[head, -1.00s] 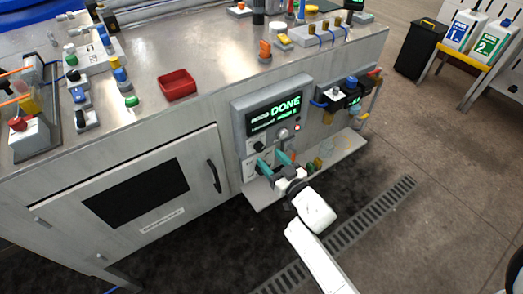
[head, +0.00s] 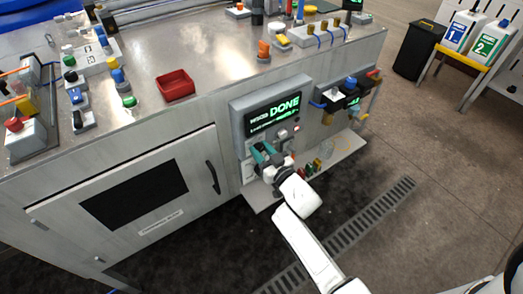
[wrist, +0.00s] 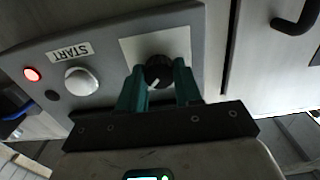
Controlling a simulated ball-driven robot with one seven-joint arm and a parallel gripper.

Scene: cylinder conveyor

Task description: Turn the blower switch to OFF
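The blower switch appears to be the round black knob (wrist: 158,70) with a white pointer mark, on a pale plate on the grey control panel. My gripper (wrist: 159,80) has its two teal fingers on either side of the knob in the wrist view, with little or no gap at the sides. Whether the fingers press on the knob cannot be told. In the head view my gripper (head: 263,153) is at the lower left of the control box (head: 236,118) and hides the knob. Any OFF lettering is not readable.
The panel also has a white START button (wrist: 82,80) and a lit red lamp (wrist: 32,74). Above is a screen (head: 275,112) reading DONE. A cabinet door handle (head: 213,177) is to the left. A low shelf (head: 343,152) with small items juts out below right.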

